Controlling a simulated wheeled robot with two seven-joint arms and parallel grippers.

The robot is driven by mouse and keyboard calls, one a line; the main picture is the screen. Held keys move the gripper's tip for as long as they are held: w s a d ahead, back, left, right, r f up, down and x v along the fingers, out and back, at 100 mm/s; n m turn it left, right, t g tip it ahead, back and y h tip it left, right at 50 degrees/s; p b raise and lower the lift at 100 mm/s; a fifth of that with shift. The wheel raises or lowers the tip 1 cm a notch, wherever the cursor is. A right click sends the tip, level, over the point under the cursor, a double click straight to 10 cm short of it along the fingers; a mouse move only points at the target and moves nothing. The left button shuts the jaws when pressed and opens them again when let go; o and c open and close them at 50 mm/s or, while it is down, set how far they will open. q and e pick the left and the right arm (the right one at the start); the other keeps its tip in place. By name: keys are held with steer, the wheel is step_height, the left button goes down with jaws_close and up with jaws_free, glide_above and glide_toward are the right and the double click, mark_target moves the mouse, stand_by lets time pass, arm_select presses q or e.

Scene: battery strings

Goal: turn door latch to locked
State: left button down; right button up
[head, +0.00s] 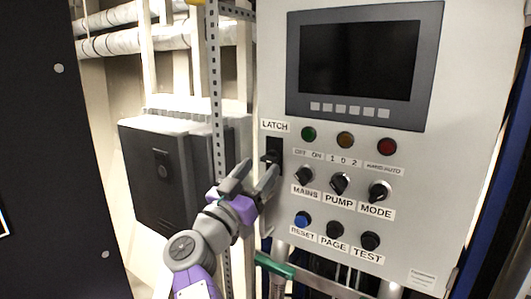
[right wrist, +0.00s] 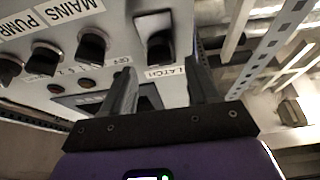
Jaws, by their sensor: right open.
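The door latch (head: 273,152) is a black handle on a dark plate at the left edge of the grey control panel, under the LATCH label. In the right wrist view the latch (right wrist: 158,45) shows between and beyond my fingertips. My right gripper (head: 257,172) is open and empty, just in front of and slightly below the latch. In the right wrist view its two fingers (right wrist: 162,75) stand apart. I cannot tell whether a finger touches the latch. The handle's exact angle is partly hidden. My left gripper is out of view.
The panel (head: 420,150) carries a dark screen (head: 360,55), the MAINS (head: 304,176), PUMP (head: 340,183) and MODE (head: 379,191) knobs, a blue RESET button (head: 302,220) and indicator lamps. A perforated metal post (head: 216,90) and a dark box (head: 155,170) stand left of it.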

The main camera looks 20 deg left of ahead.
mark_target(266, 161)
steer(key=shift+p+x, duration=0.35)
steer(key=shift+x, duration=0.5)
steer(key=shift+w+d+r+p, duration=0.1)
steer(key=shift+w+r+p, duration=0.2)
steer(key=shift+w+p, duration=0.3)
steer(key=shift+w, duration=0.1)
steer(key=shift+w+f, duration=0.1)
steer(key=c, duration=1)
steer(key=shift+c, duration=0.2)
